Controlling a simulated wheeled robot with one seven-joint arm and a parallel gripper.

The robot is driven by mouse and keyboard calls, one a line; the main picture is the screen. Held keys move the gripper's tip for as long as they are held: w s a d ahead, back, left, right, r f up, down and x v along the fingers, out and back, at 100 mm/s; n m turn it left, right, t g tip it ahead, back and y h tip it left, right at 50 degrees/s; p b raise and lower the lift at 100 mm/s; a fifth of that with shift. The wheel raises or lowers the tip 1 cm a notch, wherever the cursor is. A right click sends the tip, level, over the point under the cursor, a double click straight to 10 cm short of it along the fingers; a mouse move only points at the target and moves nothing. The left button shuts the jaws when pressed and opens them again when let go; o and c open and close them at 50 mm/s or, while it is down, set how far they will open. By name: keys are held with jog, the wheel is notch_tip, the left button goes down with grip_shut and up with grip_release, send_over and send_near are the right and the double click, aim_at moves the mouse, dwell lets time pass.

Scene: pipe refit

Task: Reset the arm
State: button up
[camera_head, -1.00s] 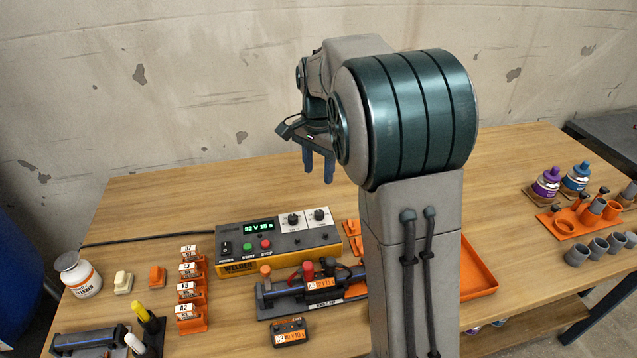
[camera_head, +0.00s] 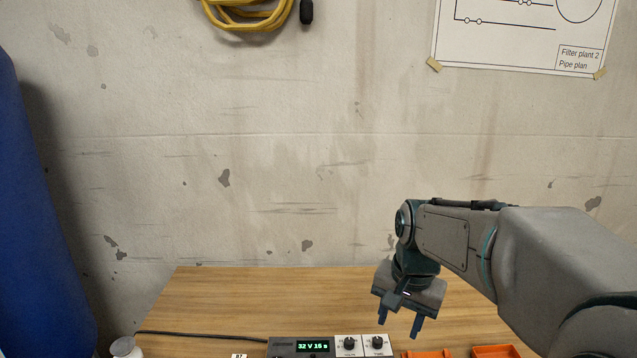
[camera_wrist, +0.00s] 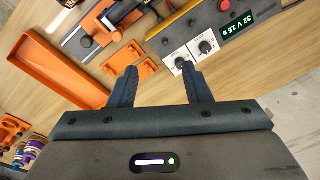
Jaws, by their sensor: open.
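My gripper (camera_head: 400,328) hangs over the back part of the wooden workbench (camera_head: 230,295), fingers pointing down. It is open and nothing is between its fingers. In the wrist view its two dark blue fingers (camera_wrist: 160,88) stand apart above the bench. My arm comes in from the lower right in the head view. The welder box (camera_head: 301,346) is at the bottom of the head view, left of the gripper, with its display lit. It also shows in the wrist view (camera_wrist: 215,30), beyond the fingers.
An orange tray (camera_wrist: 55,75) and an orange holder (camera_wrist: 130,65) lie on the bench. A white bottle (camera_head: 125,347) stands at the front left. A dark cable (camera_head: 190,334) runs along the bench to the welder. The bench behind the welder is clear up to the wall.

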jog(key=s+f+n+t+p, duration=0.1)
jog(key=s+n, duration=0.4)
jog(key=s, duration=0.8)
jog(key=shift+s+f+n+h, duration=0.15)
jog(key=shift+f+n+h, duration=0.2)
jog(key=shift+f, duration=0.25)
jog(key=shift+a, duration=0.1)
dwell(0.5)
